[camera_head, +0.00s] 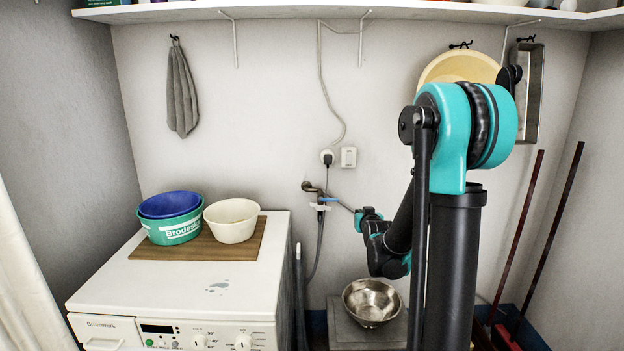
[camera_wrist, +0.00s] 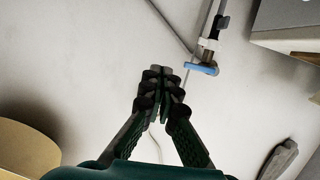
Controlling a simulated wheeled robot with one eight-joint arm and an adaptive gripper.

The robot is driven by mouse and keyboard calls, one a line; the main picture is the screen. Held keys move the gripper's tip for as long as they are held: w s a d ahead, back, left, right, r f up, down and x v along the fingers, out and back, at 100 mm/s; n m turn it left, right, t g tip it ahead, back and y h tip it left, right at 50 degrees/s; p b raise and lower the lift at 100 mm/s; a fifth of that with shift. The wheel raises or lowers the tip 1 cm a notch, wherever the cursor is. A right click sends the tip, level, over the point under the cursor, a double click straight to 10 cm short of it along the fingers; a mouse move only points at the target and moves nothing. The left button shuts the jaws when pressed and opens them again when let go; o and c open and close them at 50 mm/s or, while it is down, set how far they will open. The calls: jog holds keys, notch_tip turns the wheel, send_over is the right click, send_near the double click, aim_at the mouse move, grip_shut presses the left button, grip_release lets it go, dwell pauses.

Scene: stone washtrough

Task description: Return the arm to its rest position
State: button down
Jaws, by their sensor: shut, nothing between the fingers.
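My arm rises from the right in the head view and bends down toward the tap on the back wall. My gripper (camera_wrist: 162,72) is shut and empty in the wrist view, its fingertips together. In the head view my gripper (camera_head: 350,209) shows only small, just right of the tap (camera_head: 317,194). The tap has a blue lever (camera_head: 328,200), also seen in the wrist view (camera_wrist: 203,68) to the right of the fingertips. In the wrist view, the fingers look apart from the lever, but the depth gap is hard to judge.
A metal bowl (camera_head: 371,303) stands on a grey block below the tap. A white washing machine (camera_head: 200,287) at left carries a wooden board (camera_head: 180,246) with blue, green and cream tubs. A shelf (camera_head: 300,10) runs overhead. Two dark red poles (camera_head: 518,235) lean at right.

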jog(key=s+f+g, duration=0.3)
jog(key=s+f, duration=0.1)
jog(key=s, duration=0.8)
jog(key=s+d+f+g, duration=0.1)
jog(key=s+f+g, duration=0.3)
jog(key=s, duration=0.9)
jog(key=s+d+f+g, duration=0.1)
jog(key=s+f+g, duration=0.2)
jog(key=s, duration=0.9)
notch_tip(320, 180, down, 3)
jog(key=shift+s+r+m+g+h, duration=0.2)
jog(key=shift+s+m+g+h, duration=0.1)
jog(key=shift+s+g, duration=0.1)
jog(key=shift+w, duration=0.2)
